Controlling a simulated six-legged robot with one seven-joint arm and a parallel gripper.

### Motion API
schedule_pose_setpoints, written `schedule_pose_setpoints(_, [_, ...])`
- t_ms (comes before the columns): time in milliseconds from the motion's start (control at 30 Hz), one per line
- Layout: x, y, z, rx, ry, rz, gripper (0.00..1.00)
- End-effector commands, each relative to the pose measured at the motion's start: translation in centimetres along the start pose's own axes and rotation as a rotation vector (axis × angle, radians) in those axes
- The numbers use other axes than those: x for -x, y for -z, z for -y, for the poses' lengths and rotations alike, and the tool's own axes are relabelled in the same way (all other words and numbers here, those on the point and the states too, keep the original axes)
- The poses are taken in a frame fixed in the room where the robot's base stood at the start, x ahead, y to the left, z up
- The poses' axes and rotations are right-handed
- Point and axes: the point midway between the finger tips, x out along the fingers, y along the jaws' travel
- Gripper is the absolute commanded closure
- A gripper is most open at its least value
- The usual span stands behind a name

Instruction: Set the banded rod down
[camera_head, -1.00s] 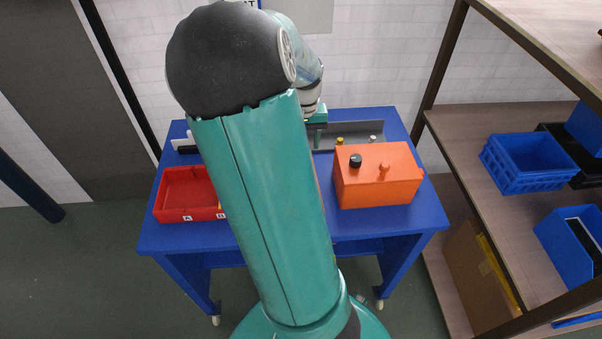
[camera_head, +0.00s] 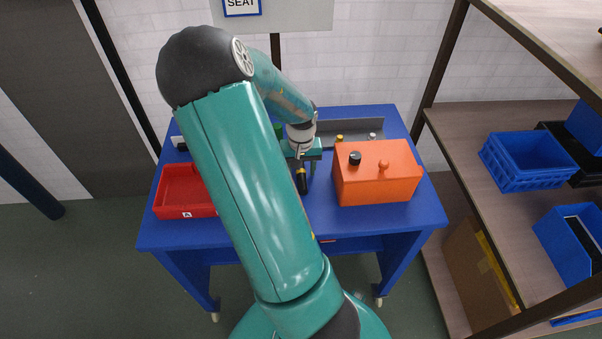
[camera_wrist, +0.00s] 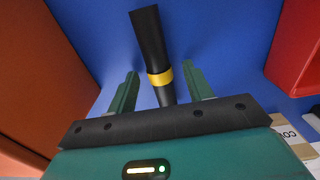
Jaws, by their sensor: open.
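The banded rod (camera_wrist: 149,38) is black with a yellow band and has a thicker and a thinner part. In the wrist view it appears to lie on the blue tabletop (camera_wrist: 225,35). My gripper (camera_wrist: 159,70) is open, with one finger on each side of the rod near the band and a visible gap on both sides. In the head view the rod (camera_head: 302,183) shows just below my gripper (camera_head: 303,168), at the middle of the table, left of the orange box. My arm hides part of the table.
The orange box (camera_head: 376,180), with black and orange knobs, stands close on the right. A red bin (camera_head: 185,212) sits at the left. A grey tray (camera_head: 350,128) with small parts lies at the back. A shelf with a blue crate (camera_head: 527,165) stands farther right.

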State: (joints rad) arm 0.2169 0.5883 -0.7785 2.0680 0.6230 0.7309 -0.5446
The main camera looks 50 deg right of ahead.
Motion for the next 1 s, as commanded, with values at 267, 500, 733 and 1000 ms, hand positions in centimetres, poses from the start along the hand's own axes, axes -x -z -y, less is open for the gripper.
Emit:
schedule_pose_setpoints(267, [0.1,0.0,0.0,0.000,0.000,0.000,0.82])
schedule_pose_setpoints(500, [0.1,0.0,0.0,0.000,0.000,-0.001,1.00])
schedule_pose_setpoints(733, [0.6,0.1,0.1,0.000,0.001,-0.002,1.00])
schedule_pose_setpoints(1000, [4.0,-0.6,0.0,0.001,0.003,-0.003,1.00])
